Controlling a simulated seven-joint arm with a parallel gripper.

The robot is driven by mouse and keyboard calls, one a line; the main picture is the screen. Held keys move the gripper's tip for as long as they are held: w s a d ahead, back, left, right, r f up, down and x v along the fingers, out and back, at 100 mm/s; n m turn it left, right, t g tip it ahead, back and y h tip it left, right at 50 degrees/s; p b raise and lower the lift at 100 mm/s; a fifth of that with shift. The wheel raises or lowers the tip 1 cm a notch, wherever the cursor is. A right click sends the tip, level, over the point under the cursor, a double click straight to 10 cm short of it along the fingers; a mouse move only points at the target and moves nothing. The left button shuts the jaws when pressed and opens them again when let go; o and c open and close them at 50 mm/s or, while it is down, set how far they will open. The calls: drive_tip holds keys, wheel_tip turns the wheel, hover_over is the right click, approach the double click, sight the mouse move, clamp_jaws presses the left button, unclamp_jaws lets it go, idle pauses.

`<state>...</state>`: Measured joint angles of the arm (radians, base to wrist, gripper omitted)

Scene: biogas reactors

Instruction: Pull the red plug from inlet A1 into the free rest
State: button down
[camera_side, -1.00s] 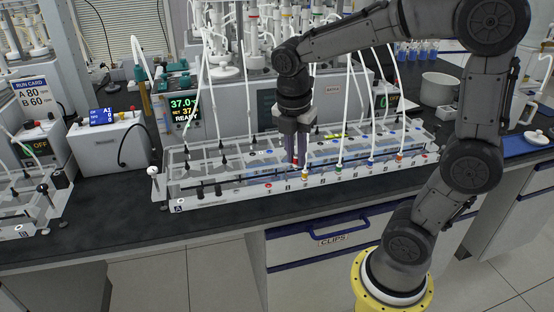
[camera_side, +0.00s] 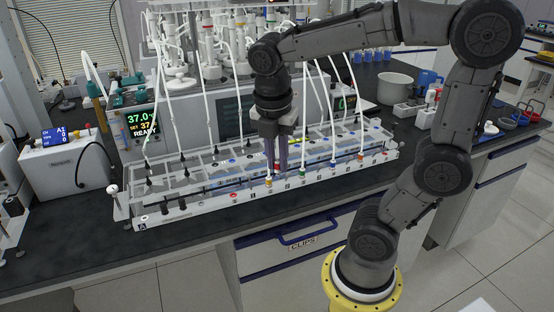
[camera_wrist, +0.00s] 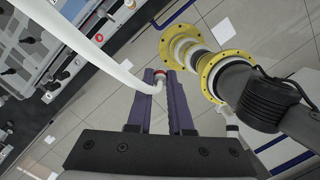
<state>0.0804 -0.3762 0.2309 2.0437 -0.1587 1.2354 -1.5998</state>
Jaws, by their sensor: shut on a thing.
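My gripper (camera_side: 277,167) hangs over the front of the clear-topped rack (camera_side: 190,211) in the side view, fingers down. Its two purple fingers are shut on the red plug, and they also show in the wrist view (camera_wrist: 164,76). Floor shows behind the plug, which appears clear of the rack. A red ring (camera_wrist: 99,38) marks the rack in the wrist view. I cannot tell which port is inlet A1 or which rest is free.
A yellow plug (camera_side: 268,182) stands close to my fingers; green (camera_side: 302,173), blue (camera_side: 333,163) and orange (camera_side: 361,157) plugs stand further right, with white tubes rising. Several dark plugs are at the rack's left. A grey pot (camera_side: 395,89) stands at the right.

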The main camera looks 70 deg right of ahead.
sight(278, 160)
drive_tip(key=shift+r, duration=1.45)
drive_tip(key=shift+r, duration=0.6)
drive_tip(key=w+a, duration=0.3)
drive_tip(key=w, duration=1.6)
drive_tip(key=shift+w, duration=0.35)
drive_tip(key=shift+f, duration=0.15)
drive_tip(key=shift+f, duration=7.55)
